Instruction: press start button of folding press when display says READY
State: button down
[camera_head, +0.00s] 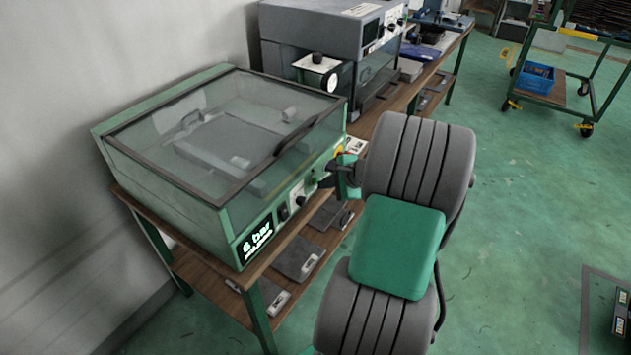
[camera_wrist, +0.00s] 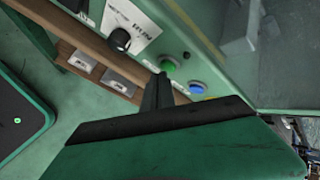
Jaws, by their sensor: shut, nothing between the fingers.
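The folding press (camera_head: 165,185) is a green machine with a clear, closed lid, on a wooden-topped bench in the head view. Its display (camera_head: 256,239) is lit and reads "6 bar" above a smaller line that I cannot read. In the wrist view the front panel shows a green button (camera_wrist: 167,65), a blue button (camera_wrist: 196,87) and a black knob (camera_wrist: 120,39). My gripper (camera_wrist: 162,78) is shut and empty, its fingertips just below the green button. I cannot tell whether they touch it. In the head view my gripper (camera_head: 332,171) is at the panel's right end, where my arm partly hides it.
A grey machine (camera_head: 315,30) stands behind the press on the same bench. Grey plates (camera_head: 299,258) lie on the shelf below. A green trolley holds a blue crate (camera_head: 536,77) at the upper right. The floor right of my arm is mostly clear.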

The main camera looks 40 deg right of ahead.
jog(key=shift+s+d, duration=0.15)
jog(key=shift+s, duration=0.3)
jog(key=s, duration=0.1)
jog(key=s+d+p, duration=0.1)
jog(key=s, duration=0.2)
jog(key=shift+s+d+p, duration=0.35)
jog(key=shift+s, duration=0.05)
dwell(0.5)
